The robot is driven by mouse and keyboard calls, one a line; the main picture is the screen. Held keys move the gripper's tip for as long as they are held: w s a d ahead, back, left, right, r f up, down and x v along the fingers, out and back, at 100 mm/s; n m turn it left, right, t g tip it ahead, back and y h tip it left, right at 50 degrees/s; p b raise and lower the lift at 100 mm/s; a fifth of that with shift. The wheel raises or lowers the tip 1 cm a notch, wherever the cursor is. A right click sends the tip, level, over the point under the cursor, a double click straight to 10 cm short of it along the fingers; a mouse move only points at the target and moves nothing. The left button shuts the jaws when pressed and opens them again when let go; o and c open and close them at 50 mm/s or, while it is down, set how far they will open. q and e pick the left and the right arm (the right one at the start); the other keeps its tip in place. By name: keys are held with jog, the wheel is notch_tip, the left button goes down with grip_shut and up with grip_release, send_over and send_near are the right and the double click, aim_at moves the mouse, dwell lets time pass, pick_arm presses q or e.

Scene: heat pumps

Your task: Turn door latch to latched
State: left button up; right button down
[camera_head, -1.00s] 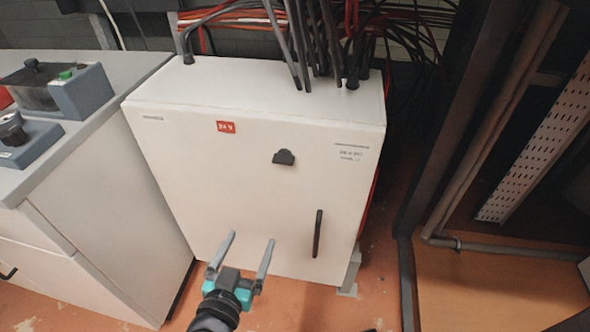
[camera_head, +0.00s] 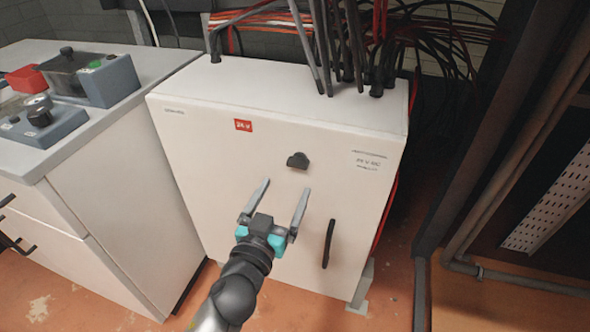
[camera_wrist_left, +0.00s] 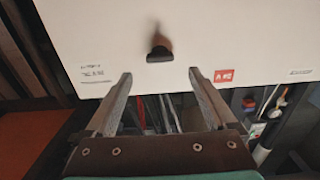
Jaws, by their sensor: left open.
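The door latch (camera_head: 298,160) is a small dark knob on the upper middle of the white cabinet's front door (camera_head: 205,155). In the left wrist view the latch (camera_wrist_left: 160,54) lies ahead, between the lines of the two fingers. My left gripper (camera_head: 281,192) is open and empty, in front of the door and below the latch, with its fingers pointing up toward it. It does not touch the latch. In the left wrist view both fingers of the gripper (camera_wrist_left: 160,75) stand wide apart. My right gripper is not seen.
A black vertical handle (camera_head: 328,243) sits on the door's lower right. Thick cables (camera_head: 340,50) enter the cabinet top. A counter with control boxes (camera_head: 95,80) stands at the left, and a dark frame post (camera_head: 465,150) at the right. The floor in front looks clear.

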aim_at(296, 167)
pick_arm(q)
jog(key=shift+b+x, duration=0.7)
jog(key=shift+x, duration=3.1)
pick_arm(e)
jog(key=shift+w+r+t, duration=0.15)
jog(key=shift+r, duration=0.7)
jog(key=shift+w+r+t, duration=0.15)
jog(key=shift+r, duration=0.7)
pick_arm(q)
jog(key=c, duration=1.4)
